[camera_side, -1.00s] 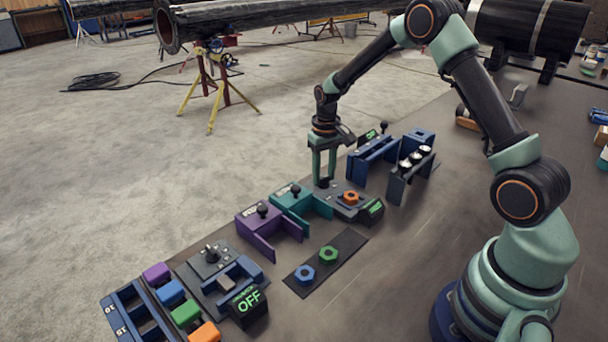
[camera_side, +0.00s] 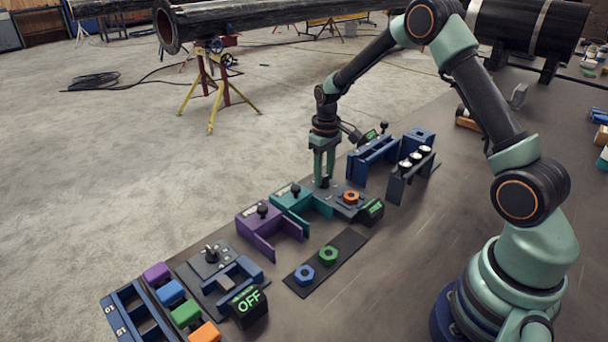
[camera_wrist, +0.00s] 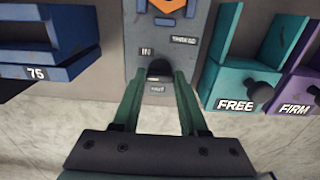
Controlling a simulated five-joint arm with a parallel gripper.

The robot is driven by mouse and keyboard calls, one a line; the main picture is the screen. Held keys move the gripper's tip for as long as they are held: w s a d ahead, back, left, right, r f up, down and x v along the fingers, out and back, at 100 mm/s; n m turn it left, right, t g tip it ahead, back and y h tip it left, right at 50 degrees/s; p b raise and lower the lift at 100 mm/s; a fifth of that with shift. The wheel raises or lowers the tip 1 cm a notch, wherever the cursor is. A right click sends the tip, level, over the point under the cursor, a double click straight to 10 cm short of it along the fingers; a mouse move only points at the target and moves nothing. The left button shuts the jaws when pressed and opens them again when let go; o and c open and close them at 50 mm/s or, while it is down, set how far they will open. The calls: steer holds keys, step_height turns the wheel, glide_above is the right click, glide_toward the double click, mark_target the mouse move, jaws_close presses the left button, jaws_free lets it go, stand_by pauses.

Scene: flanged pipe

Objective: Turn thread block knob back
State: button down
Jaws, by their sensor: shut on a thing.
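The thread block (camera_side: 346,194) is a grey plate at the middle of the bench with an orange nut (camera_side: 351,197) on it and a small display (camera_side: 371,211) with green text beside it. Its black knob (camera_wrist: 159,70) shows in the wrist view between labels that seem to read "IN" and "OUT". My gripper (camera_side: 323,183) points down at the plate's far end. In the wrist view its fingertips (camera_wrist: 159,76) are shut on the knob, one on each side. The fingers hide part of the knob.
A teal FREE block (camera_side: 290,197) and a purple FIRM block (camera_side: 263,221) stand left of the thread block. A blue holder (camera_side: 373,157) stands behind right. A dark mat (camera_side: 338,248) with a blue and a green nut lies in front. Bare bench is at front right.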

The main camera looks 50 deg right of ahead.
mark_target(324, 177)
steer(key=shift+c, duration=2.2)
jaws_free()
steer(key=shift+r, duration=0.1)
step_height(324, 177, up, 12)
